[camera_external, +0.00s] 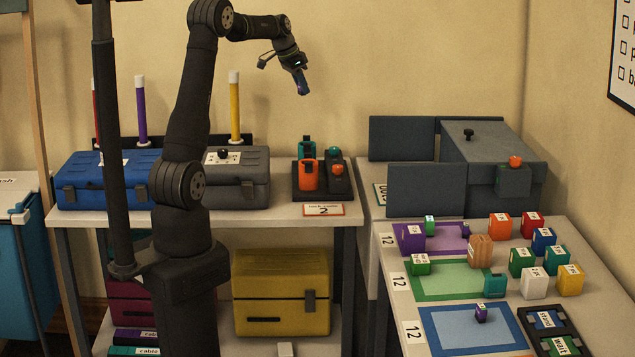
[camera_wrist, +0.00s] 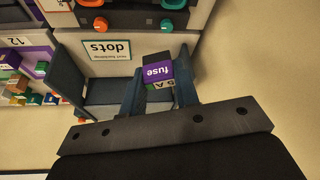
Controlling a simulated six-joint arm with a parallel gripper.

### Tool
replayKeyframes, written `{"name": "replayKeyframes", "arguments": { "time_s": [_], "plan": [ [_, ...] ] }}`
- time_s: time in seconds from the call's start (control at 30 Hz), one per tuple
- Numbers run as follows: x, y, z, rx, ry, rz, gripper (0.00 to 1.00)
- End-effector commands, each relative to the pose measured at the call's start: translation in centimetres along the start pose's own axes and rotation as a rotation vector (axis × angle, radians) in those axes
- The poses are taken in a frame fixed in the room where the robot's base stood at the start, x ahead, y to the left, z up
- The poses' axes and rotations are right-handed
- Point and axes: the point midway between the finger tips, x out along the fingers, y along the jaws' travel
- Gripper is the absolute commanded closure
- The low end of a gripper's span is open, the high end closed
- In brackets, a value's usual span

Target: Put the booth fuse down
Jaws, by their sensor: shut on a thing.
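My gripper (camera_external: 300,83) is raised high above the back table, pointing down and slightly right. It is shut on the booth fuse, a small purple block with a black end. The fuse is clear of every surface.
A black holder (camera_external: 322,188) with orange and teal pieces stands below, beside a grey toolbox (camera_external: 237,190) and a blue toolbox (camera_external: 108,195). A grey cabinet (camera_external: 490,150) with open doors is to the right. Coloured blocks and mats (camera_external: 470,325) cover the right table.

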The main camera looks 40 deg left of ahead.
Motion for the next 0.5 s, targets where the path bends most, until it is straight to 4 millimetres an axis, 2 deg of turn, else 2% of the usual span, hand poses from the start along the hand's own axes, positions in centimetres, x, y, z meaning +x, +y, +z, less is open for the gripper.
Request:
{"name": "replayKeyframes", "arguments": {
  "time_s": [0.03,0.2,0.4,0.5],
  "plan": [
    [-0.8,-2.2,1.6,-0.013,0.001,-0.004,0.93],
    [-3.1,-7.8,6.9,-0.022,0.001,-0.009,0.93],
    [-5.9,-12.8,12.9,-0.031,0.001,-0.013,0.93],
    [-6.9,-14.3,15.1,-0.034,0.0,-0.013,0.93]
  ]
}}
